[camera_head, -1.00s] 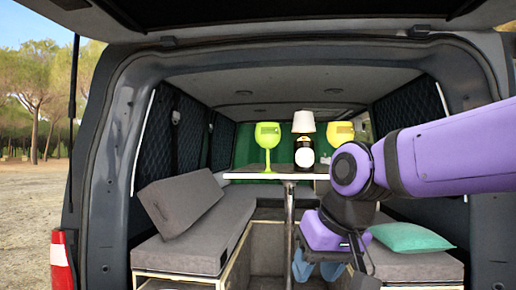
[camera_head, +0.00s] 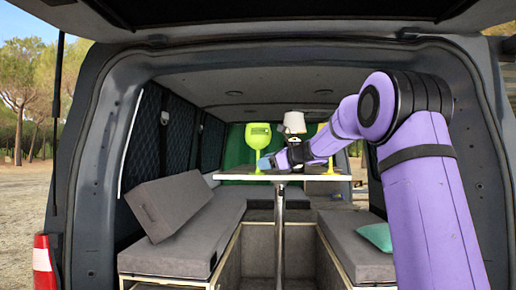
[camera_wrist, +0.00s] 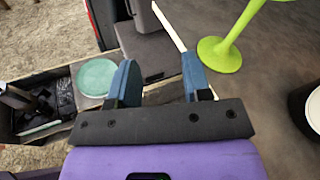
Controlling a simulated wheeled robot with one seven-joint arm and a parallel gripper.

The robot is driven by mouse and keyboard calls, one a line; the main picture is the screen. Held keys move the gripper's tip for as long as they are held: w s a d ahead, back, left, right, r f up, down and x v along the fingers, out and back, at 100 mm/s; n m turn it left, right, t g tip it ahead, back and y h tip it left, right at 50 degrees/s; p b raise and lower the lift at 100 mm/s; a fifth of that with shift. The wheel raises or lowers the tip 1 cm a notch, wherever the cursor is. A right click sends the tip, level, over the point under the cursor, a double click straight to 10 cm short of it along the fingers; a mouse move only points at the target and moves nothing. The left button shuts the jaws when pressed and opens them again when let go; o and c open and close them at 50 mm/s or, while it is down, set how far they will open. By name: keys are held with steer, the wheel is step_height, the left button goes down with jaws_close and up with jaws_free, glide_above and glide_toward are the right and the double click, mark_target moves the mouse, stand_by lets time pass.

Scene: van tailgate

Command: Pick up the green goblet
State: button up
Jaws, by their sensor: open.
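The green goblet (camera_head: 259,136) stands upright on the table (camera_head: 232,176) inside the van. My gripper (camera_head: 266,163) is at table height close to the goblet's stem in the head view, and its tip overlaps the goblet's lower part. In the wrist view my gripper (camera_wrist: 160,80) is open with nothing between its two blue fingers. There the goblet's round foot (camera_wrist: 219,55) and stem lie beyond and to the right of the right finger, apart from it. The goblet's bowl is out of the wrist view.
A lamp with a pale shade (camera_head: 294,122) stands right of the goblet, partly hidden by my arm. A yellow goblet (camera_head: 326,129) is behind my arm. Grey benches (camera_head: 172,251) flank the table. The wrist view shows a dark round object (camera_wrist: 312,108) at right and a pale green disc (camera_wrist: 97,77).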

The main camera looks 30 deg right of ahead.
mark_target(258, 158)
steer(key=w+d+m+t, duration=0.3)
steer(key=w+d+m, duration=0.1)
steer(key=d, duration=0.4)
steer(key=shift+h, duration=0.3)
steer(key=shift+d+r+x, duration=0.1)
steer(key=shift+x, duration=1.6)
steer(key=shift+d+r+x, duration=0.1)
steer(key=shift+x, duration=1.6)
steer(key=shift+d+r+x, duration=0.1)
steer(key=shift+r+x, duration=0.05)
steer(key=shift+x, duration=1.55)
steer(key=shift+w, duration=0.1)
jaws_close()
